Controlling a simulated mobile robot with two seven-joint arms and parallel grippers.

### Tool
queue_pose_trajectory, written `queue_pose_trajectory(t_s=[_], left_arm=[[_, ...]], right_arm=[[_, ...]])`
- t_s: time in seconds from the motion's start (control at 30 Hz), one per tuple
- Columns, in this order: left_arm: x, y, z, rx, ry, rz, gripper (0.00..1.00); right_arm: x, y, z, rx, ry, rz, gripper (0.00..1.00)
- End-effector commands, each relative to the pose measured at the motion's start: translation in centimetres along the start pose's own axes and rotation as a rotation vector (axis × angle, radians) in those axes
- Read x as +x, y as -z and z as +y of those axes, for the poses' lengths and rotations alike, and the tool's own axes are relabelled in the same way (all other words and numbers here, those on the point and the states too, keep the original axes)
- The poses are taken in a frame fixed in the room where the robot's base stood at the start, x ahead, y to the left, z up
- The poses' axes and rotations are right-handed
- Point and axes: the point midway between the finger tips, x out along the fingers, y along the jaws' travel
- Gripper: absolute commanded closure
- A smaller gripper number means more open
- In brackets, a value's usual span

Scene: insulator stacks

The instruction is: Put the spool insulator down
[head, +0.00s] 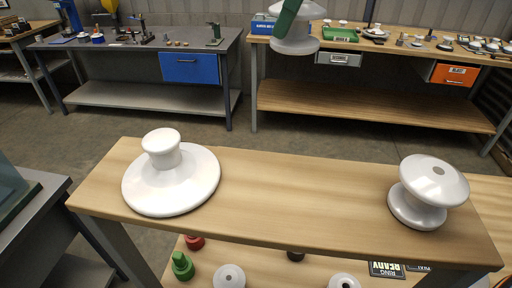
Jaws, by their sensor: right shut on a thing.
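My right gripper (288,17) shows as a green finger at the top edge of the head view, right of centre. It is shut on a white spool insulator (296,46), which hangs upright in the air, well above the near shelf board. The rest of that gripper is out of the picture. On the wooden board (300,190) a white disc insulator with a knob (170,178) stands at the left. A white mushroom-shaped insulator with a wide cap (432,185) stands at the right end. My left gripper is not in view.
The middle of the board between the two insulators is clear. A lower shelf holds a green piece (182,266), a red piece (194,242), white round pieces (229,277) and a sign (387,269). Cluttered workbenches (375,100) stand behind, across the floor.

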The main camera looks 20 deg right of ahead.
Motion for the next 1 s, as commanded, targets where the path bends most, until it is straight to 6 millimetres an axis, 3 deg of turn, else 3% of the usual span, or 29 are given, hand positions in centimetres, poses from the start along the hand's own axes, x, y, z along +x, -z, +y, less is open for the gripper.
queue_pose_trajectory(t_s=[0.17,0.6,0.8,1.0], left_arm=[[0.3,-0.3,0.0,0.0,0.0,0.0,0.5],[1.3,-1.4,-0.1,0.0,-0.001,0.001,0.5],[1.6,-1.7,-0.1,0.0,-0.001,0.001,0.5],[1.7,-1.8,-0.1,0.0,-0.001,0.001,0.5]], right_arm=[[0.5,-0.3,1.9,-0.005,0.001,-0.005,1.0],[2.6,5.8,9.2,-0.007,0.0,-0.004,1.0],[5.0,8.3,11.3,-0.007,0.0,-0.004,1.0],[6.0,9.3,12.3,-0.004,0.0,-0.005,1.0]])
